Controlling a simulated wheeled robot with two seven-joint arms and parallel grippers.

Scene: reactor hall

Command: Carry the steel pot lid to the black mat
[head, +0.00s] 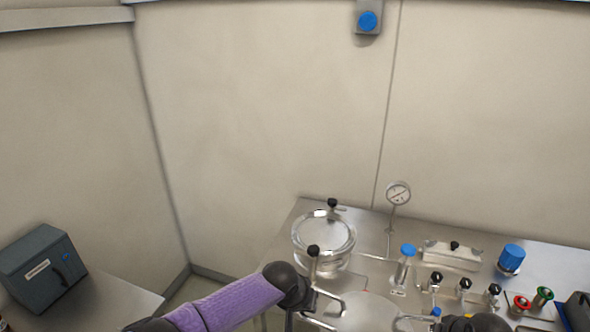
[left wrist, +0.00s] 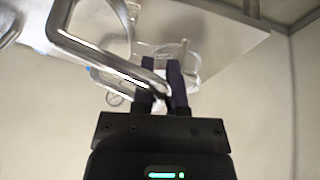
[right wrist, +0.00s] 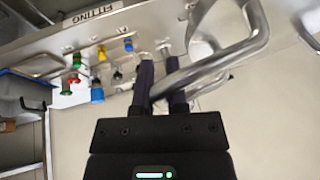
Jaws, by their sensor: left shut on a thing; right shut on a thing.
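The steel pot lid (head: 368,314) is at the bottom of the head view, cut off by the lower edge, with a bar handle on each side. My left gripper (head: 311,299) is shut on the lid's left handle; the left wrist view shows the handle bar (left wrist: 110,68) between its fingers. My right gripper (head: 438,318) is at the lid's right handle, and the right wrist view shows its fingers shut on that bar (right wrist: 215,62). The lid appears held up in front of the steel bench. I cannot make out the black mat in any view.
The steel bench (head: 290,232) carries a round clamped vessel (head: 323,232), a gauge (head: 398,193), blue-capped fittings (head: 512,257) and several valve knobs. A dark blue-grey box (head: 42,268) sits on a side table at left. Plain wall panels stand behind.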

